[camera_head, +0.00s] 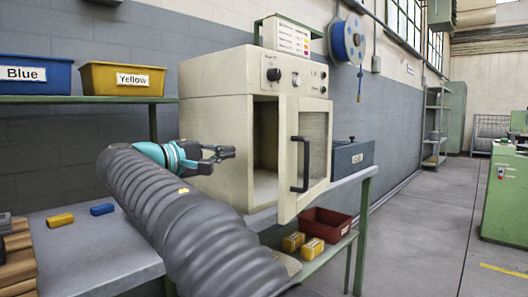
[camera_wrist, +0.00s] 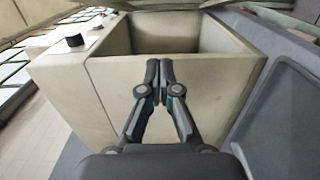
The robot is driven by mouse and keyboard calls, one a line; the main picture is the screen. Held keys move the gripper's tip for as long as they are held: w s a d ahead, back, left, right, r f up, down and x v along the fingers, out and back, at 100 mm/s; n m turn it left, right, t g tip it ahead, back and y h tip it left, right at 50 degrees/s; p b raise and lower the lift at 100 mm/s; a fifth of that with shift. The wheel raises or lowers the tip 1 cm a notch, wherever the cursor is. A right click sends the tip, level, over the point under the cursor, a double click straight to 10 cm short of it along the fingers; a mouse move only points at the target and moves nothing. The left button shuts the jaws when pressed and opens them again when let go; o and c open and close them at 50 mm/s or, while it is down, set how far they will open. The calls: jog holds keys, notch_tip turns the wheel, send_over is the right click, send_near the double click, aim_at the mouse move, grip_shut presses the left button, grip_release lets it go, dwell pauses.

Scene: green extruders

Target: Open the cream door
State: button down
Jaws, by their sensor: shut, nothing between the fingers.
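The cream door (camera_head: 287,150) is on the front of a cream cabinet (camera_head: 215,130) on the bench. It has a window and a black vertical handle (camera_head: 305,165) near its free left edge. It stands partly open, swung out from the right, and the dark interior shows through the gap to its left. My gripper (camera_head: 230,152) is shut and empty, left of the opening and apart from the handle. In the wrist view, my closed fingertips (camera_wrist: 160,65) show in front of the cabinet's cream side wall (camera_wrist: 105,95), with the open cavity (camera_wrist: 190,32) beyond. The handle cannot be made out there.
A dark grey box (camera_head: 353,158) stands right of the cabinet. A red bin (camera_head: 325,225) and yellow blocks sit on the lower shelf. Blue (camera_head: 35,78) and yellow (camera_head: 120,79) bins stand on the left shelf. The floor (camera_head: 430,235) right of the bench is clear.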

jog(key=w+d+b, duration=0.1)
jog(key=w+d, duration=0.5)
jog(key=d, duration=0.3)
jog(key=shift+d, duration=0.35)
jog(key=shift+s, duration=0.1)
jog(key=shift+d+b, duration=0.1)
jog(key=shift+b, duration=0.2)
